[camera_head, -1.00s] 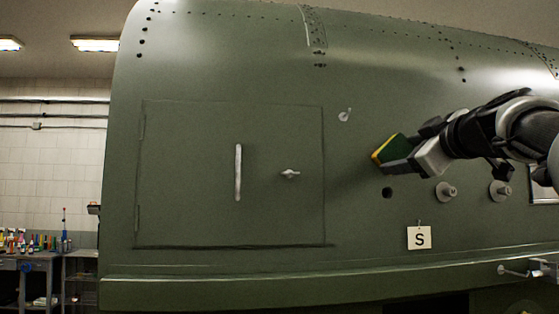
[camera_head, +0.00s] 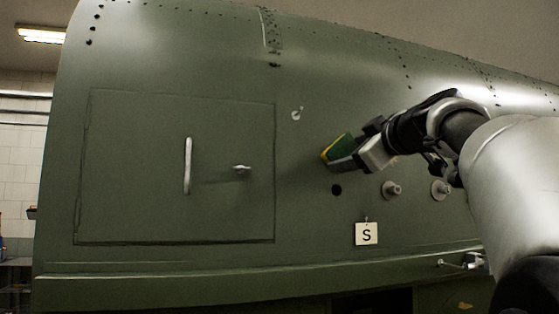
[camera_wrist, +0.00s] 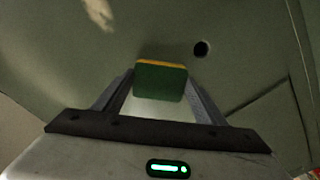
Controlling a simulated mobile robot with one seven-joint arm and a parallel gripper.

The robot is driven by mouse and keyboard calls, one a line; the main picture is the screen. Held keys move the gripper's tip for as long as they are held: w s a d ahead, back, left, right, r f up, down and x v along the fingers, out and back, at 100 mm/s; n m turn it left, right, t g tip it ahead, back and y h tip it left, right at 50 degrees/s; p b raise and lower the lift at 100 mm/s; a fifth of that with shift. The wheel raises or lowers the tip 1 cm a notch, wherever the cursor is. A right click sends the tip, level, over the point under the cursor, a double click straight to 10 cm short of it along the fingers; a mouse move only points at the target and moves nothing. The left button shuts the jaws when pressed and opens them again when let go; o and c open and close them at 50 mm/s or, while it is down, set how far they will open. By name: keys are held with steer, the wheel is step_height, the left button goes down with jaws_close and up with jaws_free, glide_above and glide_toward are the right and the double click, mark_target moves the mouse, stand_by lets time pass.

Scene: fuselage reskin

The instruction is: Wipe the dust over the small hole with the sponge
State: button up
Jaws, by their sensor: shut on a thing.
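The sponge (camera_head: 334,149), green with a yellow layer, is in my gripper (camera_head: 350,149). In the wrist view the sponge (camera_wrist: 160,82) sits between the two fingers, yellow edge outward. My gripper is shut on it. The small dark hole (camera_head: 336,189) is in the green fuselage side, just below the sponge in the head view. In the wrist view the hole (camera_wrist: 201,48) lies up and right of the sponge. I cannot tell whether the sponge touches the skin. No dust shows clearly around the hole; a pale patch (camera_wrist: 98,12) shows at the wrist view's top left.
Left of the sponge are a closed hatch (camera_head: 132,165) with a handle (camera_head: 187,165) and latch (camera_head: 241,169). Two round knobs (camera_head: 391,190) protrude right of the hole, below my arm. A card marked S (camera_head: 366,234) hangs below. A ledge (camera_head: 200,277) runs along the bottom.

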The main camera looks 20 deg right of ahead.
mark_target(329, 153)
steer(key=shift+s+a+b, duration=0.1)
steer(key=shift+a+b, duration=0.65)
steer(key=shift+a, duration=1.6)
steer(key=shift+d, duration=0.1)
steer(key=s+b, duration=0.2)
steer(key=s, duration=0.4)
steer(key=shift+d, duration=0.1)
steer(key=s, duration=0.3)
steer(key=shift+b, duration=0.4)
steer(key=shift+f, duration=0.1)
